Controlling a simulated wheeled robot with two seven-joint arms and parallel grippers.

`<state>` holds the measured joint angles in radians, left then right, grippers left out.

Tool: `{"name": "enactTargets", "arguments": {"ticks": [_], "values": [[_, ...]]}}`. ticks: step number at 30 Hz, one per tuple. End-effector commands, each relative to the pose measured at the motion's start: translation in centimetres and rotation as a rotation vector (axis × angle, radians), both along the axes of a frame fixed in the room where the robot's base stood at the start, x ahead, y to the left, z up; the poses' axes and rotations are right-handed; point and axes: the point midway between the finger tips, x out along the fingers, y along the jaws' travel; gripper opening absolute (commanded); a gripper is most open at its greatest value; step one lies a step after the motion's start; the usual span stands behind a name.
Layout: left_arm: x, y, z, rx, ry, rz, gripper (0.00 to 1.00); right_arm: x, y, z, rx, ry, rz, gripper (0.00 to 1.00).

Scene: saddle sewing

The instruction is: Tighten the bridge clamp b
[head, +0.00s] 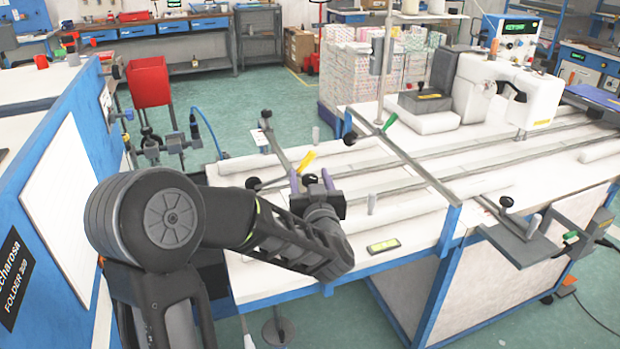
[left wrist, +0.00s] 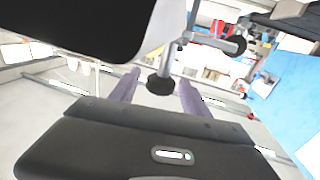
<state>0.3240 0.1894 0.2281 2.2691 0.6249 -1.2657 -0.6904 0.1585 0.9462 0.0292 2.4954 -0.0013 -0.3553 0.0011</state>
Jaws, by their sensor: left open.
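My left gripper (head: 310,177) is at the near left part of the sewing table, its two purple fingers spread apart. A black round clamp knob (left wrist: 160,84) on a grey rod sits between the open fingers in the left wrist view, with gaps on both sides. A clamp bar with a yellow handle (head: 306,160) lies just beyond the gripper. A second bridge bar with a green handle (head: 389,122) crosses the table farther right. No label shows which clamp is b. The gripper body hides part of the nearest clamp. My right gripper is out of view.
The white sewing table (head: 400,258) carries long rails and a white sewing machine (head: 507,92). Another black knob (head: 505,202) stands at the right front. A blue panel (head: 47,150) stands at left, with a red bin (head: 149,82) behind. Green floor is open beyond.

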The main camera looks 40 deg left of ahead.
Motion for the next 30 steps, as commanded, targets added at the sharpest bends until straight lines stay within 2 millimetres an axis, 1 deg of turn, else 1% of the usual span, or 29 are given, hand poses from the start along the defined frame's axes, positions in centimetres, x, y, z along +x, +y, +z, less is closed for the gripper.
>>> {"name": "enactTargets", "arguments": {"ticks": [1, 2, 21, 30], "values": [[-0.01, -0.01, 0.01, 0.0, 0.0, 0.0, 0.55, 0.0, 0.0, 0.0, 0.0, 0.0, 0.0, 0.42], [-0.01, -0.01, 0.01, 0.0, 0.0, 0.0, 0.53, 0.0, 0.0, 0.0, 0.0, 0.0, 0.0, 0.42], [-0.02, -0.05, 0.02, 0.0, 0.0, 0.0, 0.0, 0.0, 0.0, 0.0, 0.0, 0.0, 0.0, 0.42], [-0.06, -0.02, 0.0, 0.0, -0.001, -0.012, 0.0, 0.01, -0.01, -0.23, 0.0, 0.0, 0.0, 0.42]]}}
